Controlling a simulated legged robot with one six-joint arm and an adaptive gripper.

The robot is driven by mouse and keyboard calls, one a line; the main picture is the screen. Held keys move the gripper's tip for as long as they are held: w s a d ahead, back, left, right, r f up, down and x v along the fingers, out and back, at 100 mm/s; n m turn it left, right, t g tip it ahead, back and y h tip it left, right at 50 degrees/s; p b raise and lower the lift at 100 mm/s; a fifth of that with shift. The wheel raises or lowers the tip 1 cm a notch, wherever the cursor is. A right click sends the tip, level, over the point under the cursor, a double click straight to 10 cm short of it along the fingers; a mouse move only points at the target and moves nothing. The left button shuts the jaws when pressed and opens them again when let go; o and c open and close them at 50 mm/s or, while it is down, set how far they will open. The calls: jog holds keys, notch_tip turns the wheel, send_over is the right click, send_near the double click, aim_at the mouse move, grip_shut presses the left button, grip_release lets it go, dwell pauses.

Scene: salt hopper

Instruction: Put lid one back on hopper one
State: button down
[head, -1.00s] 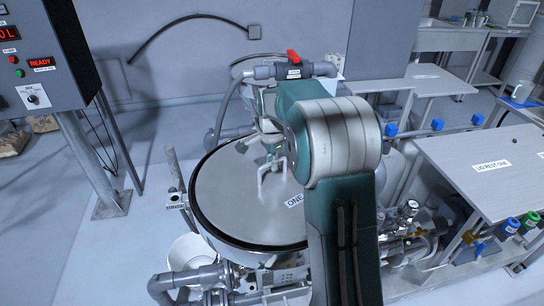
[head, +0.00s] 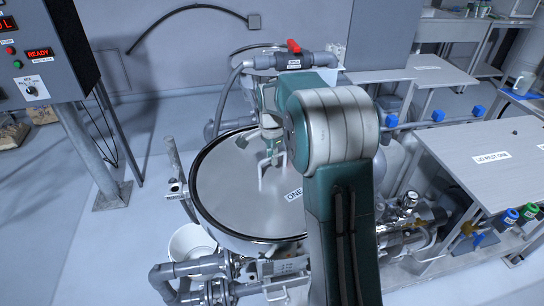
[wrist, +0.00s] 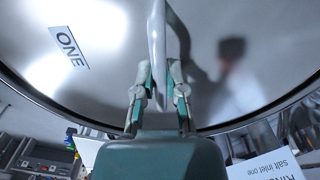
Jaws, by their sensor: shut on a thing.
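Lid one (head: 235,195) is a round, shiny metal disc labelled ONE. It lies over the mouth of hopper one (head: 243,246) in the head view and nearly covers it. A dark ring shows along its upper left edge; I cannot tell whether it is fully seated. My gripper (head: 273,152) is shut on the upright bar handle (wrist: 157,45) of the lid, as the wrist view shows. The lid's underside is hidden, and my arm covers its right edge in the head view.
A control box (head: 35,50) on a post stands at left. Pipes with a red-handled valve (head: 293,46) run behind the hopper. A white bucket (head: 190,240) stands at lower left.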

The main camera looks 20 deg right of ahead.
jog(key=c, duration=0.6)
grip_release()
jog(key=shift+f, duration=0.1)
jog(key=shift+c, duration=0.2)
jog(key=shift+f, duration=0.1)
notch_tip(320, 180, up, 11)
jog(key=s+a+r+n+t, duration=0.1)
jog(key=s+a+r+n, duration=0.3)
jog(key=s+r, duration=0.25)
jog(key=s+a+f+n+t, duration=0.1)
jog(key=s+n, duration=0.3)
jog(key=s, duration=0.4)
jog(key=s+a+f+n+t, duration=0.2)
jog(key=s+a+n, duration=0.1)
jog(key=s, duration=0.4)
jog(key=s+a+f+n+t, duration=0.1)
jog(key=s+a+n, duration=0.2)
jog(key=s, duration=0.5)
jog(key=shift+s+f+n+t, duration=0.15)
jog(key=shift+s+n+t, duration=0.2)
jog(key=shift+n, duration=0.55)
